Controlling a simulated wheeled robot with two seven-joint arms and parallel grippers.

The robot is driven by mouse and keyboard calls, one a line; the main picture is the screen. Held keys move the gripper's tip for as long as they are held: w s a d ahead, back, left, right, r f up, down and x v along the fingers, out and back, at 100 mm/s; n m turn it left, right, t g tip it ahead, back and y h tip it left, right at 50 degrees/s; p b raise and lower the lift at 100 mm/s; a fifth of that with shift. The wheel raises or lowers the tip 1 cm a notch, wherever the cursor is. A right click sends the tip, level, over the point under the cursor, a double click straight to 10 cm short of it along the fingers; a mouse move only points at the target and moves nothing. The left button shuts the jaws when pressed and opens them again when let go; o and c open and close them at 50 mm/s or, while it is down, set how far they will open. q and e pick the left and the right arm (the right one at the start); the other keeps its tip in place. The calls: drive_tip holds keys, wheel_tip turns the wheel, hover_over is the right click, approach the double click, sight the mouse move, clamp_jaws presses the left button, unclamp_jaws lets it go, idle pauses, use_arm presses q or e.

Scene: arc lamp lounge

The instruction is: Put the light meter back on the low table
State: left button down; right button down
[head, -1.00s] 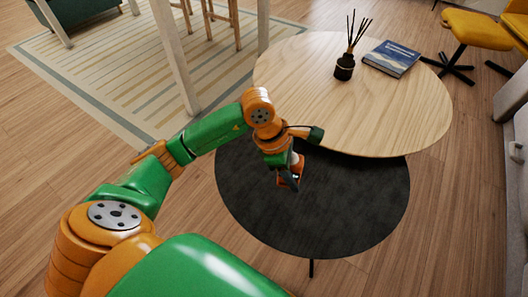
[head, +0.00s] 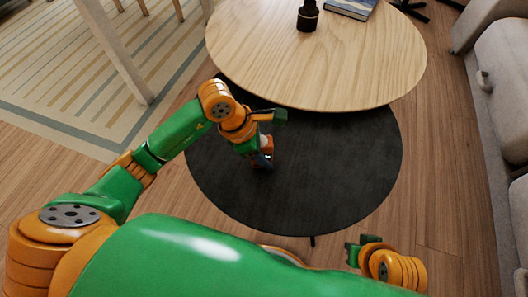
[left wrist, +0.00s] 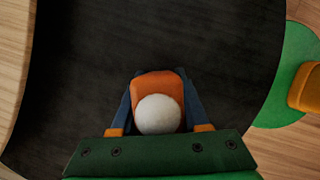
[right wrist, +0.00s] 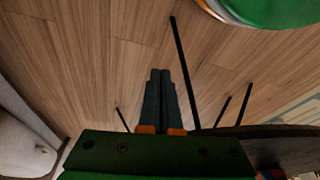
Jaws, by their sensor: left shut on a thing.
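The light meter (left wrist: 158,84) is an orange block with a white dome. My left gripper (head: 263,160) is shut on it, with one blue finger on each side in the left wrist view. In the head view the light meter is mostly hidden by the gripper, over the left middle of the low black round table (head: 330,170). I cannot tell whether it touches the top. My right gripper (right wrist: 159,75) is shut and empty, with its fingers together above the wooden floor. In the head view it shows at the lower right, in front of the black table's near edge.
A higher oval wooden table (head: 320,60) overlaps the back of the black table. A dark reed diffuser (head: 308,18) and a blue book (head: 350,7) stand on it. A grey sofa (head: 500,90) is at the right. The right part of the black top is bare.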

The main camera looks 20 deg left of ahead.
use_arm(q)
drive_tip(key=shift+f, duration=0.15)
drive_tip(key=shift+c, duration=2)
unclamp_jaws()
use_arm(e)
drive_tip(key=shift+w+a+r+t, duration=0.1)
drive_tip(key=shift+w+r+t, duration=0.1)
drive_tip(key=shift+w, duration=0.15)
drive_tip(key=shift+w+a+r+t, duration=0.1)
drive_tip(key=shift+w+t, duration=0.1)
drive_tip(key=shift+w, duration=0.1)
drive_tip(key=shift+f, duration=0.1)
